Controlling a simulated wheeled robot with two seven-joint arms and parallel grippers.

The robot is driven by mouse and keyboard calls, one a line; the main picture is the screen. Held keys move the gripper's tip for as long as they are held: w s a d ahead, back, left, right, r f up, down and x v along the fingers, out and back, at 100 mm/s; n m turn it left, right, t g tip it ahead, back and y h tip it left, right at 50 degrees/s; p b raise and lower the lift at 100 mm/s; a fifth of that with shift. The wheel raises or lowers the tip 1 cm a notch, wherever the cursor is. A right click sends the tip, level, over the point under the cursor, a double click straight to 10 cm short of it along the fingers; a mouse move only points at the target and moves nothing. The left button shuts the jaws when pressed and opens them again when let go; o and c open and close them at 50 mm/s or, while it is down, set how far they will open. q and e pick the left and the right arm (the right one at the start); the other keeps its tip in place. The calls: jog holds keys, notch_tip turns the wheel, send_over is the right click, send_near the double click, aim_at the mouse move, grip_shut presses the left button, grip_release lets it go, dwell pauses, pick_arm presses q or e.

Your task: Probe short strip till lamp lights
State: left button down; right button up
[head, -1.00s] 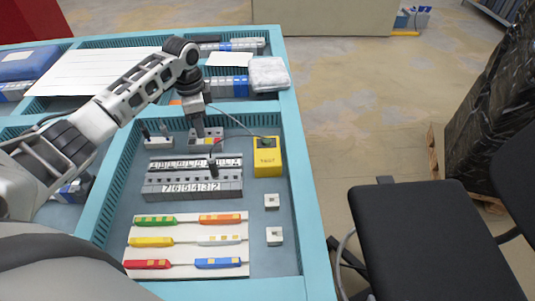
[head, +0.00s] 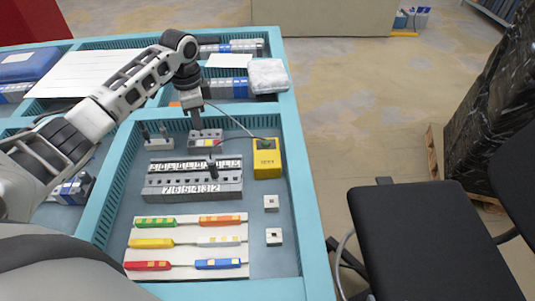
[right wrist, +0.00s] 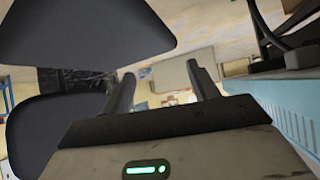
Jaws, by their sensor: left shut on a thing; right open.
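My left gripper (head: 197,125) points down above a small grey block (head: 206,140) with coloured spots. It is shut on a thin probe, mostly hidden by the fingers. A grey lead runs from near the gripper to the yellow tester box (head: 267,158). The upper strip (head: 170,166) carries white lettered tiles; the lower strip (head: 190,189) carries white digits. I see no clearly lit lamp. My right gripper (right wrist: 163,90) is open and empty in the right wrist view.
A white board (head: 187,257) with several coloured handled tools lies in front. Two small white sockets (head: 272,203) are at the right of the tray. The blue tray wall (head: 299,190) borders the bench. A black chair (head: 430,240) stands to the right.

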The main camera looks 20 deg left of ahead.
pick_arm(q)
jog(key=shift+r, duration=0.75)
